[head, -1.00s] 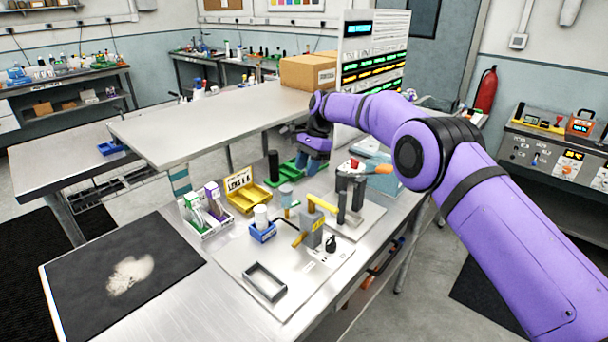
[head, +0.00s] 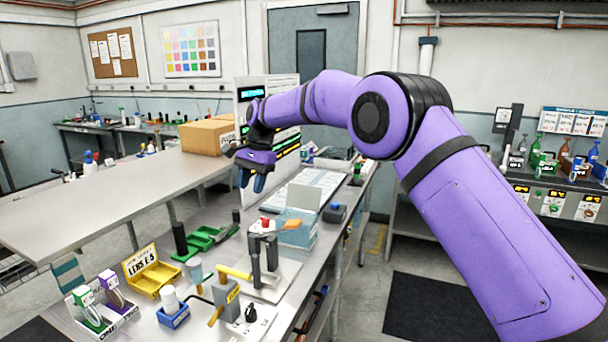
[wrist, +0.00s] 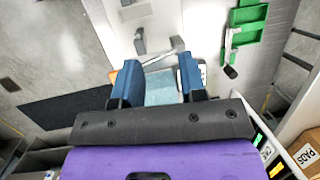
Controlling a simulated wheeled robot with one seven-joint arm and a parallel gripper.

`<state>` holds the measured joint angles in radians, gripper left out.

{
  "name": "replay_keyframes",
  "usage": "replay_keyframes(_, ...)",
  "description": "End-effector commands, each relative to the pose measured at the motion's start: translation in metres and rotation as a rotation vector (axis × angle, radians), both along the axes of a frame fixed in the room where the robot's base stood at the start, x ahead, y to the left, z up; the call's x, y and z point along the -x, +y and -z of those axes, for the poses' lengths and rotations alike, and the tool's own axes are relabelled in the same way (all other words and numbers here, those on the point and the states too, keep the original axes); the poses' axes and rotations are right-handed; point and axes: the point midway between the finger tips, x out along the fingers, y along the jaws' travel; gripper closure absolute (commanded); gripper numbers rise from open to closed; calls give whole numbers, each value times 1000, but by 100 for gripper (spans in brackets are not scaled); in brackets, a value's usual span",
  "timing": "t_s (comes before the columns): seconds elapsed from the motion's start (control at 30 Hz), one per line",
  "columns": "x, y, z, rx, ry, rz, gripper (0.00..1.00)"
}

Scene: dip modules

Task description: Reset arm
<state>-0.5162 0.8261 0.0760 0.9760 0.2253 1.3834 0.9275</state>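My purple arm reaches over the workbench in the head view. My gripper (head: 252,182) hangs above the bench with its blue fingers pointing down, clear of the items below. In the wrist view my gripper (wrist: 158,78) shows its two blue fingers apart. Nothing is held between them. A pale teal box (wrist: 160,90) shows beyond the gap, lower down; it is also in the head view (head: 296,230).
A green tray (head: 205,238), yellow bin (head: 152,277), white card holder (head: 118,318), blue cup holder (head: 173,316) and black-and-grey press (head: 262,258) crowd the bench below. A raised metal table (head: 110,200) holding a cardboard box (head: 206,136) is at left. A lit panel (head: 285,145) stands behind the gripper.

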Motion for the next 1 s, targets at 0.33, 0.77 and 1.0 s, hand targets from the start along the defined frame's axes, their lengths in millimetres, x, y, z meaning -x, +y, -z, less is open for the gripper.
replay_keyframes(0.33,32,-109,-99,-5,-150,-58,62)
replay_keyframes(0.77,117,-239,-172,27,-326,-132,62)
replay_keyframes(1.0,181,-303,-189,61,-416,-176,62)
